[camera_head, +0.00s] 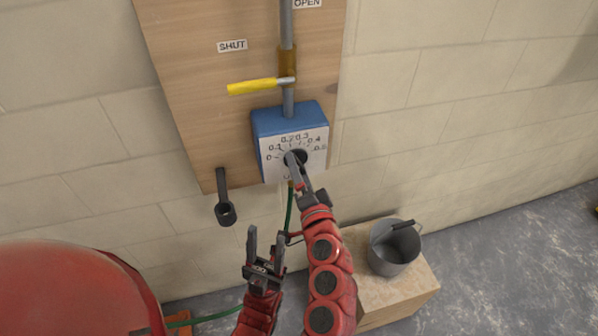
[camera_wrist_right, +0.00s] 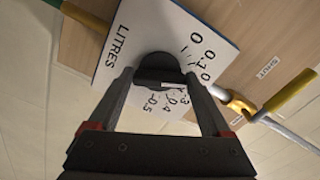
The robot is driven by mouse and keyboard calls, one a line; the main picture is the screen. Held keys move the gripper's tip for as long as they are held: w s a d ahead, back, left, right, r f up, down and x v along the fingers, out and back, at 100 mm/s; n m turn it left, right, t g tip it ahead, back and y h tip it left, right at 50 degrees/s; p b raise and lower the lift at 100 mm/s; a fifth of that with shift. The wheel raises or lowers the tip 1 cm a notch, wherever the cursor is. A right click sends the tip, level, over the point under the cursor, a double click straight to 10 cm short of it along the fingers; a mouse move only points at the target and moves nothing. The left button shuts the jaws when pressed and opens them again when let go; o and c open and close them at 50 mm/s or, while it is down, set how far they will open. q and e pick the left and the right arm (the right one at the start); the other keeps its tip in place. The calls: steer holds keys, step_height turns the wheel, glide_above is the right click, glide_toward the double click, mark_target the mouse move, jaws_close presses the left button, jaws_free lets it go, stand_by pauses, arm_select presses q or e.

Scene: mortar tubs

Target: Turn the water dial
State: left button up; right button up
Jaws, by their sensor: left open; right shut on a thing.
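The water dial is a dark round knob (camera_wrist_right: 160,72) on the white scale face (camera_head: 314,166) of a blue box (camera_head: 288,119) on the wall board. The face carries numbers from 0 to 0.5 and the word LITRES. My right gripper (camera_head: 296,160) is shut on the knob, with one finger on each side of it in the right wrist view (camera_wrist_right: 164,85). In the head view the gripper partly hides the knob. My left gripper (camera_head: 266,246) is open and empty, below and left of the box, its fingers pointing up.
A yellow lever (camera_head: 252,87) sits on the pipe above the box, beside a SHUT label (camera_head: 232,46). A dark hook-like fitting (camera_head: 225,196) hangs at the board's lower left. A grey bucket (camera_head: 394,248) stands on a wooden block (camera_head: 385,292). A green hose (camera_head: 289,206) hangs below the box.

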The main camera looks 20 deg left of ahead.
steer(key=shift+m, duration=0.9)
steer(key=o, duration=1.2)
steer(key=shift+c, duration=0.2)
